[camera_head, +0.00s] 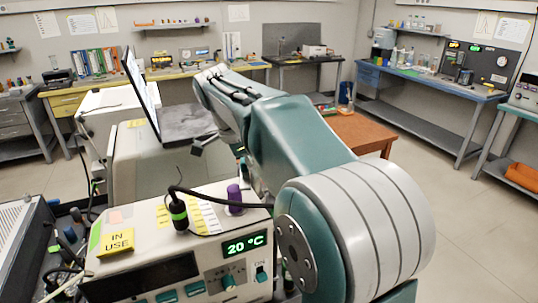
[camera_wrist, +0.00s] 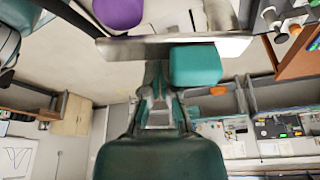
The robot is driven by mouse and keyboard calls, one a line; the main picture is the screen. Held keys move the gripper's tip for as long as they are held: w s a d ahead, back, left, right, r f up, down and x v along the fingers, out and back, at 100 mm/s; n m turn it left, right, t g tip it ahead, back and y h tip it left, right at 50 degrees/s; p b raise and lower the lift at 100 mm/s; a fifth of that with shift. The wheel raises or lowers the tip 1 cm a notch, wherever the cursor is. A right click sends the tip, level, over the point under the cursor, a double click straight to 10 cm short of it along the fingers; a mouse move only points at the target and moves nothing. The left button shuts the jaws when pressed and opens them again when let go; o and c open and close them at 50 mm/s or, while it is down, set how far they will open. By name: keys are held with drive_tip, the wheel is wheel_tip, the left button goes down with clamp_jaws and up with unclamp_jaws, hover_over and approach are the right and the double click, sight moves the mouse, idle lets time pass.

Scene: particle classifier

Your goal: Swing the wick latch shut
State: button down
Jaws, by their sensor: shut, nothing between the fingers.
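My gripper (camera_wrist: 159,88) is shut and empty in the wrist view, its grey fingers pointing up the picture. A pale metal bar (camera_wrist: 130,49) crosses just beyond the fingertips, and a teal block (camera_wrist: 195,65) sits beside it on the right. These may belong to the wick latch, but I cannot tell for sure, nor whether the fingers touch them. A rounded purple thing (camera_wrist: 118,12) shows at the top edge. In the head view a pale boxy machine (camera_head: 150,165) has a thin dark panel (camera_head: 140,88) standing open above it. My arm hides much of that area and most of my gripper.
A white instrument (camera_head: 150,262) reading 20 °C stands in the foreground, with a purple knob (camera_head: 235,197), a black cable and a yellow IN USE label (camera_head: 117,241). A brown table (camera_head: 358,132) stands behind my arm. Open floor (camera_head: 440,200) lies to the right, before a blue bench (camera_head: 432,82).

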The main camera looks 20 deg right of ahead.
drive_tip(key=shift+a+m, duration=0.25)
drive_tip(key=shift+m, duration=0.25)
drive_tip(key=shift+w+a, duration=0.1)
drive_tip(key=shift+a, duration=0.55)
